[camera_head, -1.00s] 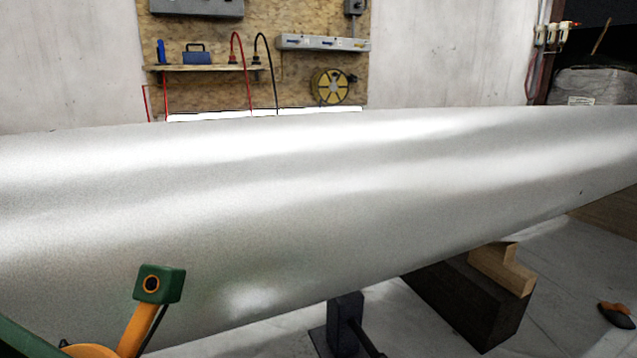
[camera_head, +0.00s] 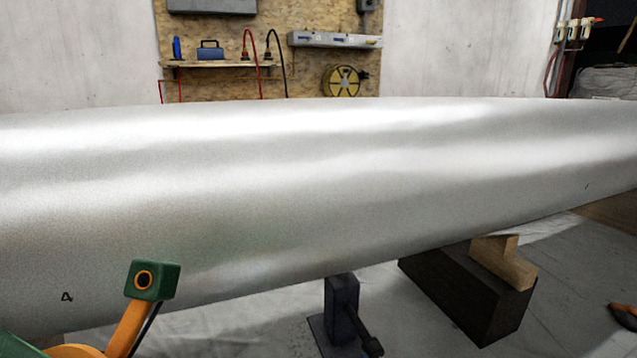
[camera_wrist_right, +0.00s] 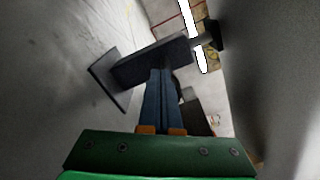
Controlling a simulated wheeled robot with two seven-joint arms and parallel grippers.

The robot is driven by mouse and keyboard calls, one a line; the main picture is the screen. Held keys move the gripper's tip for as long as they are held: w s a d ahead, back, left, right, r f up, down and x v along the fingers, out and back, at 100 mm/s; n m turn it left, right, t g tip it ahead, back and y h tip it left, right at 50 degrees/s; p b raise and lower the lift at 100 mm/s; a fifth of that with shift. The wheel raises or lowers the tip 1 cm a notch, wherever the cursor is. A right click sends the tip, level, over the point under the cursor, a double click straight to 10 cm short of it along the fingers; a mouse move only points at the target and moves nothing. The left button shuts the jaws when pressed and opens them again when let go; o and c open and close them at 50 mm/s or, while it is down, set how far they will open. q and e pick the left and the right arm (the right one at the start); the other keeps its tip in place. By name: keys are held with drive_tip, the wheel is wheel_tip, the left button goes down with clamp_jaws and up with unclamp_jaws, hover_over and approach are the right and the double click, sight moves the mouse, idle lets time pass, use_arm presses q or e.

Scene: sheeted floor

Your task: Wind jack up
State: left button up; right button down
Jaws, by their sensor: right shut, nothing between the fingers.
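The dark jack (camera_head: 342,300) stands on the floor under the long silvery body, on a flat base plate. Its crank (camera_head: 368,338) sticks out toward the lower right and ends in a dark knob. In the right wrist view the jack (camera_wrist_right: 150,62) lies across the picture, with its base plate at left. My right gripper (camera_wrist_right: 163,76) is shut and empty. Its fingertips point at the jack's post and overlap it in the picture; I cannot tell whether they touch. My left gripper is not in view; only a green and orange arm part shows at lower left.
The silvery body (camera_head: 300,180) spans the head view and hangs low over the jack. A dark block (camera_head: 465,295) with a wooden step-shaped piece (camera_head: 505,262) on it stands right of the jack.

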drive_tip(key=shift+w+d, duration=0.1)
drive_tip(key=shift+d, duration=0.15)
idle(0.5)
drive_tip(key=shift+r, duration=0.1)
drive_tip(key=shift+w+d+r+p, duration=0.1)
drive_tip(key=shift+d+r+p, duration=0.15)
drive_tip(key=shift+r, duration=0.2)
drive_tip(key=shift+w+d+r+p, duration=0.1)
drive_tip(key=shift+d+r+p, duration=0.05)
drive_tip(key=shift+r+p, duration=0.25)
drive_tip(key=shift+d+r, duration=0.1)
drive_tip(key=shift+d, duration=0.1)
idle(0.3)
drive_tip(key=shift+r, duration=0.1)
